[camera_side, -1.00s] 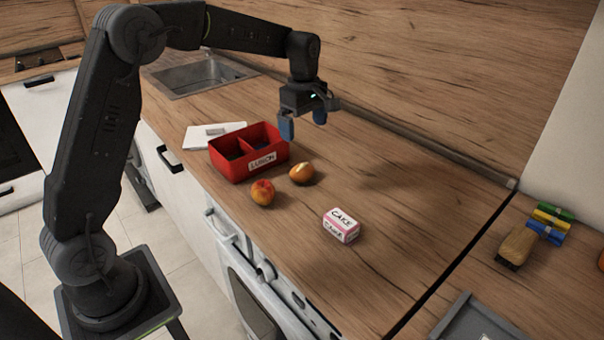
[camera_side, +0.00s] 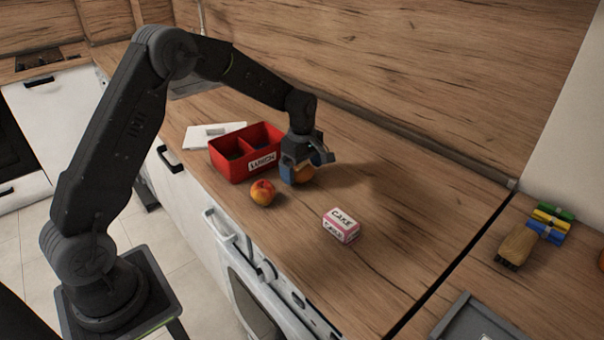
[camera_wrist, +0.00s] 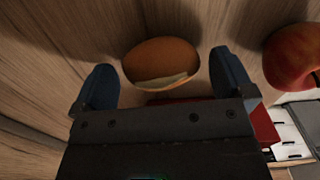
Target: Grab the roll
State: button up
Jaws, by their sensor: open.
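The roll (camera_side: 304,174) is a round golden-brown bun with a pale split, lying on the wooden worktop just right of the red lunch box. My gripper (camera_side: 305,172) is low over the roll, with its blue fingers at either side of it. In the wrist view the roll (camera_wrist: 161,62) lies between the two open fingers of my gripper (camera_wrist: 165,85), with a visible gap on each side. In the side view the fingers partly hide the roll.
The red lunch box (camera_side: 226,168) stands close by; part of it shows below the roll in the wrist view. A cake box (camera_side: 341,226) sits nearer the front.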

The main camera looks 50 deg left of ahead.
jog(key=shift+f, duration=0.55)
jog(key=c, duration=0.8)
jog(key=shift+r, duration=0.1)
